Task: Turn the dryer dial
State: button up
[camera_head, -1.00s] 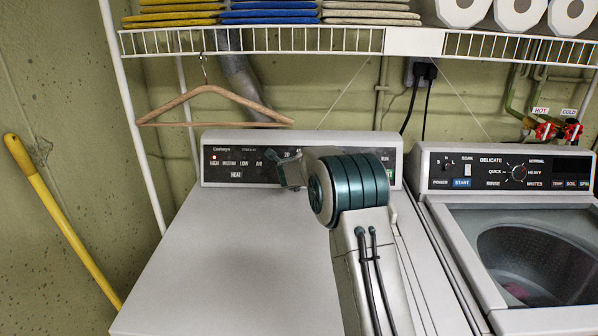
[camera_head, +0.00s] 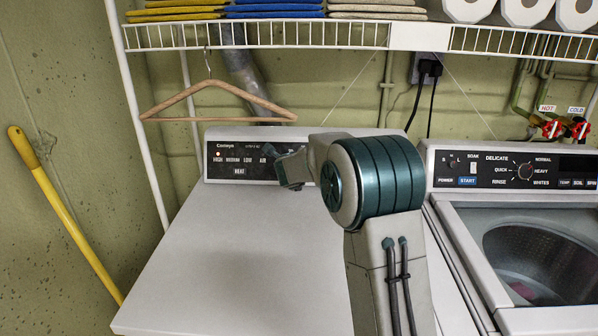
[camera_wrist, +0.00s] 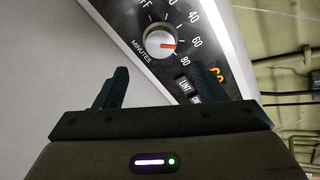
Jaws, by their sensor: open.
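The dryer (camera_head: 215,255) stands in the middle of the head view, with a black control panel (camera_head: 226,160) along its back. In the wrist view the dryer dial (camera_wrist: 160,41) is a round white knob with a red pointer mark, set in a ring of minute numbers, and the pointer lies between 60 and 80. My gripper (camera_wrist: 165,88) is open and empty, its two dark fingers apart, with the dial ahead of the gap and not touched. In the head view my arm hides the dial and most of the panel's right part.
A washer (camera_head: 510,205) with an open drum stands to the right. A wire shelf (camera_head: 270,36) with folded cloths and paper rolls hangs above. A wooden hanger (camera_head: 215,88) hangs from it over the panel. A yellow pole (camera_head: 65,215) leans at the left wall.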

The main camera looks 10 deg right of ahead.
jog(key=v, duration=0.5)
jog(key=shift+s+r, duration=0.15)
jog(key=shift+s, duration=0.15)
